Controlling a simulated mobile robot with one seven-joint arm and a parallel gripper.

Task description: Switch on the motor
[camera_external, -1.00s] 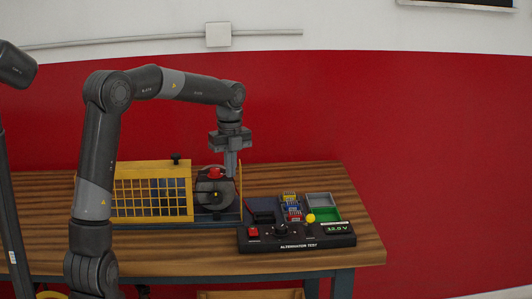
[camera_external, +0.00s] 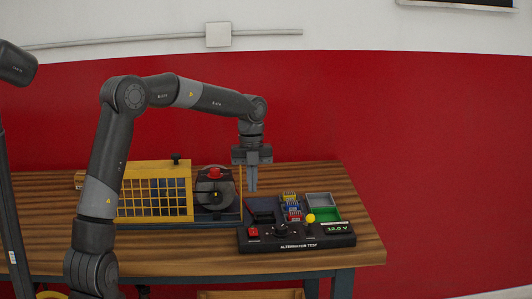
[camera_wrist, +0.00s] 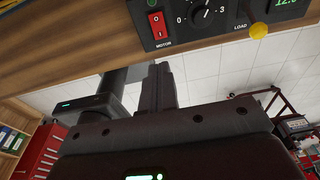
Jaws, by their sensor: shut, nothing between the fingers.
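The motor switch (camera_external: 253,232) is a red rocker at the left end of the black "ALTERNATOR TEST" panel (camera_external: 297,243). In the wrist view the red rocker (camera_wrist: 157,25) has O and I marks and the label MOTOR beneath it. My gripper (camera_external: 252,189) is shut and empty, pointing down above and behind the switch, apart from it. Its dark fingers also show in the wrist view (camera_wrist: 160,72), a little below the switch in the picture. Which half of the rocker is pressed in is not clear.
A dial knob (camera_external: 281,231), a yellow-balled LOAD lever (camera_external: 310,218) and a voltage display (camera_external: 337,228) share the panel. Behind it are trays of small parts (camera_external: 318,205). A yellow cage (camera_external: 153,190) and a machine with a red button (camera_external: 214,173) stand left.

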